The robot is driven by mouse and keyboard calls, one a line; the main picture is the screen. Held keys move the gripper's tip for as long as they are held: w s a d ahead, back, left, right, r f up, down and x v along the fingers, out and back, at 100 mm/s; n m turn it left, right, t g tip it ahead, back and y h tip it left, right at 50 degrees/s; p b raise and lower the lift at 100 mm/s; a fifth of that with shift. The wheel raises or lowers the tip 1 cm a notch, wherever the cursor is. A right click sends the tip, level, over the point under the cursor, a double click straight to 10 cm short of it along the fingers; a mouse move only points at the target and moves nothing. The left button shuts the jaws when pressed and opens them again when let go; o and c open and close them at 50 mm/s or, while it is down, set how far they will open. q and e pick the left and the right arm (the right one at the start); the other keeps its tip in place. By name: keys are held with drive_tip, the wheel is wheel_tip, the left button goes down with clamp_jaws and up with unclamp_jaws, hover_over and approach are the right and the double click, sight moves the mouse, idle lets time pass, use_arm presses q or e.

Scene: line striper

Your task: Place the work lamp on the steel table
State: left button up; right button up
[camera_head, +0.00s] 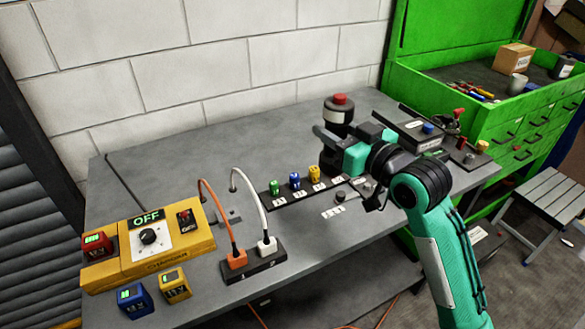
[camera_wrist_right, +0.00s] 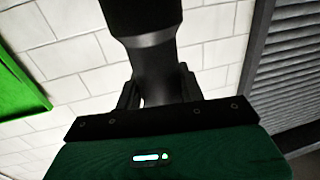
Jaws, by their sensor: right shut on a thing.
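The work lamp appears to be the dark, upright cylinder with a red cap (camera_head: 338,115) at the back of the table. My right gripper (camera_head: 332,141) is shut around its narrower middle. In the right wrist view the dark body (camera_wrist_right: 155,55) stands between my two fingers. The grey steel table (camera_head: 165,165) spreads below and to the left. The lamp's lower part is partly hidden by my gripper, and I cannot tell whether its base touches the tabletop. My left gripper is not in view.
A yellow control box (camera_head: 180,240) marked OFF sits front left. Small blocks stand on a black labelled strip (camera_head: 310,190), and cables rise from a socket block (camera_head: 255,266). A green tool cabinet (camera_head: 410,60) stands at the right.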

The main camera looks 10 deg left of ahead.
drive_tip(key=shift+a, duration=0.2)
drive_tip(key=shift+f, duration=9.8)
drive_tip(key=shift+f, duration=0.2)
drive_tip(key=o, duration=1.2)
drive_tip(key=shift+c, duration=0.2)
